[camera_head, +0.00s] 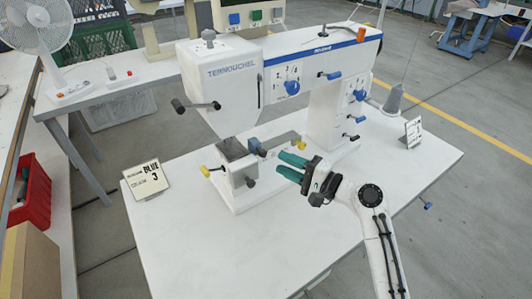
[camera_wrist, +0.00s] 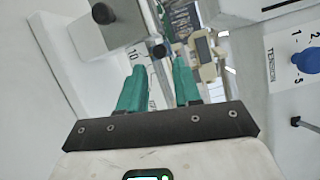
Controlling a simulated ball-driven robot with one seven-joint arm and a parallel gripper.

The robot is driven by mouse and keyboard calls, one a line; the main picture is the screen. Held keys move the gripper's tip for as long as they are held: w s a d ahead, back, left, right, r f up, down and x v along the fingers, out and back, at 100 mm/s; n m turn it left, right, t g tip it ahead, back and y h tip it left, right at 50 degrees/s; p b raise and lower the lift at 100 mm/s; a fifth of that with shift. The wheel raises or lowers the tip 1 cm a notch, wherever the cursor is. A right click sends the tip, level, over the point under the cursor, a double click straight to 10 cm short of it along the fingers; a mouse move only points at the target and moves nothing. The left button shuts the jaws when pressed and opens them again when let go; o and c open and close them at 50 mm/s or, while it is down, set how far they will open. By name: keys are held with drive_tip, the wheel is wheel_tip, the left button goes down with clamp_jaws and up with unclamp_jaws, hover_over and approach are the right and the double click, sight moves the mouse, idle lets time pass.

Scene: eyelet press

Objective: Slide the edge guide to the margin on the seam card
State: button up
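The seam card (camera_head: 146,178) stands at the left of the white table and reads BLUE and 3. A small blue part (camera_head: 255,147), which looks like the edge guide, sits beside the machine's lower arm, near a grey bar; its exact setting is too small to read. My gripper (camera_head: 291,167) is in front and to the right of it, apart from it. In the wrist view the green fingers (camera_wrist: 160,85) stand apart with nothing clearly held between them. A white scale marked 10 (camera_wrist: 136,53) and a metal rod with a dark end (camera_wrist: 157,51) show beyond the fingertips.
A second card (camera_head: 413,132) stands at the right. The table front (camera_head: 190,250) is clear.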

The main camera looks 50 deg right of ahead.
sight(265, 155)
drive_tip(key=w, duration=0.6)
drive_tip(key=shift+w+a+p, duration=0.1)
drive_tip(key=shift+a+p, duration=0.25)
drive_tip(key=shift+p, duration=0.05)
clamp_jaws()
